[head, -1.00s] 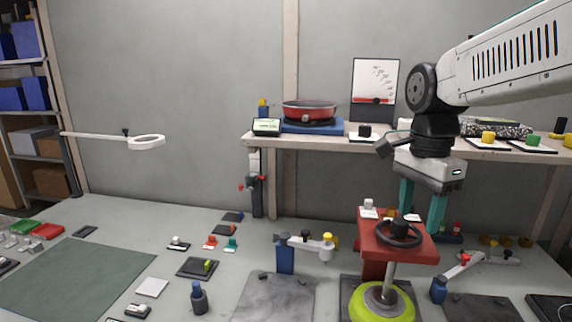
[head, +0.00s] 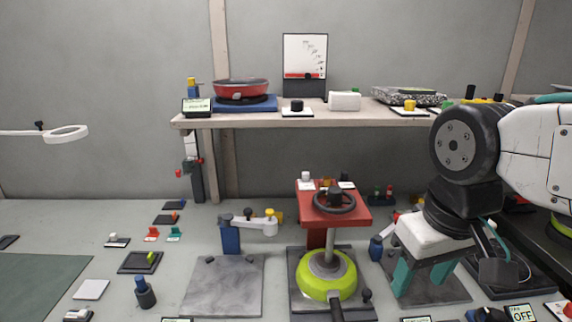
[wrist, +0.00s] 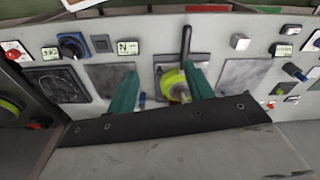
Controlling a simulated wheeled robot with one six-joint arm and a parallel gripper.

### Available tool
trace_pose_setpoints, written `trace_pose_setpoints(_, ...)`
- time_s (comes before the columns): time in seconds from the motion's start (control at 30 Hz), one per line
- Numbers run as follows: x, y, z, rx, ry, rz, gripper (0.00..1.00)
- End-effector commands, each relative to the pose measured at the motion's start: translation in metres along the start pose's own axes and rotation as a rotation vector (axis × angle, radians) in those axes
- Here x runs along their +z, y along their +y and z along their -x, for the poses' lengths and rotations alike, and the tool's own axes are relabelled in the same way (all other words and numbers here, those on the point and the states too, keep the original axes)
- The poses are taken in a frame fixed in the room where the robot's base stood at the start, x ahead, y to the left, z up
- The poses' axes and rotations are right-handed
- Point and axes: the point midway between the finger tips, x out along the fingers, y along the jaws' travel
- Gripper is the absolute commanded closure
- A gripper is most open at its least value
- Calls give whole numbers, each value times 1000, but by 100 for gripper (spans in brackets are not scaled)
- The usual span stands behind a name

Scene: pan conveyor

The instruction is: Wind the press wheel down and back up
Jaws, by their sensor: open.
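The press has a red head (head: 306,213) with a black hand wheel (head: 335,203) on top, in the middle of the head view. A metal shaft runs down from it to a yellow-green pan (head: 325,288) with a dark handle pointing to the front. My gripper (head: 424,282) is open and empty, fingers pointing down, to the right of the press and apart from the wheel. In the wrist view, my gripper (wrist: 163,95) shows its teal fingers spread, with the yellow-green pan (wrist: 170,80) between them in the picture. The wheel is not clear there.
A shelf (head: 255,119) along the wall holds a red pan (head: 241,90) and a white block (head: 345,101). A blue post with a jointed arm (head: 231,236) stands left of the press. A grey plate (head: 224,290) lies before it. A small display (head: 521,312) reads OFF.

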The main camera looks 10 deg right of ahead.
Motion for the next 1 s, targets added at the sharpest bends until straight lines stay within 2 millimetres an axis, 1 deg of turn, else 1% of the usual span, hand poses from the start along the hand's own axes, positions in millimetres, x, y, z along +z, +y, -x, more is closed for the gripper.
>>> trace_pose_setpoints(0.07,-2,-1,-5,-1,-28,5,48)
trace_pose_setpoints(0.13,-13,-2,-5,-1,-54,12,48)
trace_pose_setpoints(0.17,-20,-3,-4,-1,-65,15,48)
trace_pose_setpoints(0.27,-56,-7,6,1,-97,-33,48)
trace_pose_setpoints(0.3,-73,-9,10,4,-108,-87,48)
trace_pose_setpoints(0.37,-101,-12,17,11,-120,-191,48)
trace_pose_setpoints(0.4,-120,-15,21,17,-127,-275,48)
trace_pose_setpoints(0.47,-150,-19,27,28,-134,-418,48)
trace_pose_setpoints(0.5,-171,-22,31,36,-136,-529,48)
trace_pose_setpoints(0.53,-186,-24,34,42,-135,-612,48)
trace_pose_setpoints(0.6,-214,-28,41,53,-129,-801,48)
trace_pose_setpoints(0.7,-240,-32,53,59,-109,-1041,48)
trace_pose_setpoints(0.77,-248,-32,62,57,-95,-1160,48)
trace_pose_setpoints(0.83,-251,-32,70,53,-83,-1268,48)
trace_pose_setpoints(0.9,-250,-32,70,59,-84,-1340,48)
trace_pose_setpoints(1.0,-249,-32,68,64,-86,-1393,48)
